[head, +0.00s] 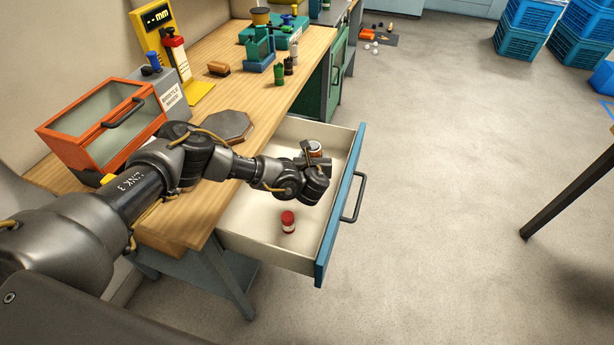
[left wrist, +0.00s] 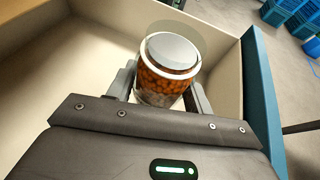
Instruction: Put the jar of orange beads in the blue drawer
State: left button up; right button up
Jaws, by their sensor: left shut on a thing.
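The blue drawer (head: 340,205) is pulled out from under the wooden table, with a cream inside. My left gripper (head: 315,160) is over the open drawer, shut on the jar of orange beads (head: 316,148). In the left wrist view the jar (left wrist: 168,70) stands between the two fingers (left wrist: 160,95), its pale round lid toward the camera and orange beads showing through the clear wall. The drawer's inside (left wrist: 75,60) lies behind it. I cannot tell whether the jar touches the drawer floor. My right gripper is not in view.
A small red-capped jar (head: 288,221) stands inside the drawer near its front. An orange box with a clear front (head: 105,120) and a grey octagonal plate (head: 228,126) are on the table (head: 275,90). The floor right of the drawer is clear.

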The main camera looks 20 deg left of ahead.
pick_arm(q)
jog(key=s+f, duration=0.2)
jog(key=f, duration=0.1)
jog(key=shift+s+a+f, duration=0.1)
jog(key=shift+s+f, duration=0.1)
jog(key=shift+s, duration=0.05)
jog(key=shift+s+f, duration=0.1)
jog(key=shift+f, duration=0.05)
jog(key=shift+s+f+p, duration=0.2)
jog(key=shift+p, duration=0.1)
jog(key=f, duration=0.3)
jog(key=shift+s+f, duration=0.2)
jog(key=shift+f, duration=0.05)
jog(key=shift+a, duration=0.1)
jog(key=shift+f, duration=0.15)
jog(key=o, duration=1.1)
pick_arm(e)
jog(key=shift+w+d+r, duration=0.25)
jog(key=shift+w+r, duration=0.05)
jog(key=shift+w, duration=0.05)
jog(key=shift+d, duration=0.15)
